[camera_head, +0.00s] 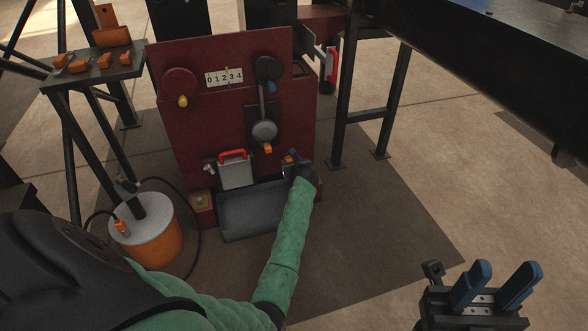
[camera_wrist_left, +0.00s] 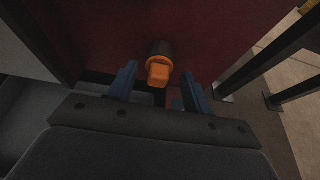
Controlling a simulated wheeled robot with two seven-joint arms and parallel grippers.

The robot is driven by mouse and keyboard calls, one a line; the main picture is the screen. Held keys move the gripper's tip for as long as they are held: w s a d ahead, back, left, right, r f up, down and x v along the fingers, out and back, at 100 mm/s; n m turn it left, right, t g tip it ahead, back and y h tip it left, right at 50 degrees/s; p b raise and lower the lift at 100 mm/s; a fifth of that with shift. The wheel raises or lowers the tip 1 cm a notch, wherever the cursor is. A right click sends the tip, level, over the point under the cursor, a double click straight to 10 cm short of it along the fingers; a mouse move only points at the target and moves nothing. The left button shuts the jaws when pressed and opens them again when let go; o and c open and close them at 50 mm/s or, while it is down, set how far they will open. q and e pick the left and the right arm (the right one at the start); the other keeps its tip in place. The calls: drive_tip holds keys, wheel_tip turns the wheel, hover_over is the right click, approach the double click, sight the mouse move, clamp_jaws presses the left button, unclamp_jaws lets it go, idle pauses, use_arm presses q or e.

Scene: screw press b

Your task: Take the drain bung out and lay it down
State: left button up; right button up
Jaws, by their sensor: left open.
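The drain bung (camera_wrist_left: 158,74) is an orange plug with a square head, seated in a dark round collar (camera_wrist_left: 160,49) on the red press front. In the head view, a small orange patch beside my left gripper (camera_head: 291,168) appears to be this bung (camera_head: 289,159). In the left wrist view, my left gripper (camera_wrist_left: 158,84) is open, its blue fingers on either side of the bung head with gaps at both sides. The fingers do not visibly touch it. My right gripper (camera_head: 506,268) is open and empty at the lower right, away from the press.
The red press (camera_head: 215,120) carries a lever and dials above. A grey tray (camera_head: 250,212) sits low at its front. A white and orange drum (camera_head: 145,230) with a hose stands left. A small table (camera_head: 95,68) holds orange parts.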

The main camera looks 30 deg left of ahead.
use_arm(q)
drive_tip(key=shift+x, duration=0.8)
clamp_jaws()
